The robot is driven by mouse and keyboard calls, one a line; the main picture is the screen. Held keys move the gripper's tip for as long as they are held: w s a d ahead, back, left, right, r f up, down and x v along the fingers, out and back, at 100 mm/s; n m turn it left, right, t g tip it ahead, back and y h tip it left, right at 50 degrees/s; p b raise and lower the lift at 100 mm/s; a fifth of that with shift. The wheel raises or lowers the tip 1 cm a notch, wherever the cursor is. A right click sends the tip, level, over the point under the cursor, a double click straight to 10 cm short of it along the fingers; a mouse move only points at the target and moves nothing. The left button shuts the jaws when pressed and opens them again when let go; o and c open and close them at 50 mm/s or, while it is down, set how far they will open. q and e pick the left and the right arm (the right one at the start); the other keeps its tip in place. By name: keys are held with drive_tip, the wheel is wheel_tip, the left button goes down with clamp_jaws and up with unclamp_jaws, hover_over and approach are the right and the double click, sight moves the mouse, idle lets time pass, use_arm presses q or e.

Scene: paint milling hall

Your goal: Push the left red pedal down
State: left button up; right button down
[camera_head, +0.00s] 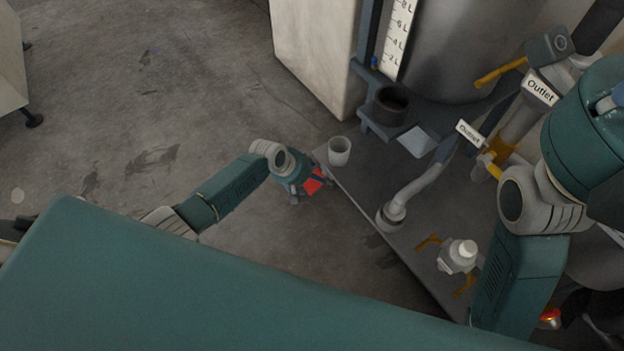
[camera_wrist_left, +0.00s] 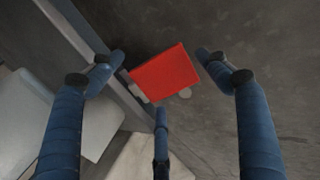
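The left red pedal (camera_head: 313,182) shows in the head view beside the edge of the grey platform, partly covered by my left gripper (camera_head: 300,189). In the left wrist view the pedal (camera_wrist_left: 165,73) is a flat red plate between and beyond my spread blue fingers. The left gripper (camera_wrist_left: 160,65) is open and holds nothing. A gap shows between the fingertips and the plate, but I cannot tell its depth or whether anything touches. The right forearm (camera_head: 515,275) shows at the lower right; its gripper is not visible.
A grey platform (camera_head: 345,197) carries a grey cup (camera_head: 339,151), pipes labelled Outlet (camera_head: 540,90) and a valve with orange handles (camera_head: 458,254). A pale cabinet (camera_head: 312,50) stands behind. The concrete floor (camera_head: 150,110) to the left is free. A red and yellow item (camera_head: 550,318) shows at lower right.

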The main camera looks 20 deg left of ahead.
use_arm(q)
drive_tip(key=shift+s+a, duration=0.1)
drive_tip(key=shift+s+a+r, duration=0.2)
drive_tip(key=shift+a+r, duration=0.05)
drive_tip(key=shift+r, duration=0.1)
drive_tip(key=v, duration=1.1)
drive_tip(key=shift+d, duration=0.15)
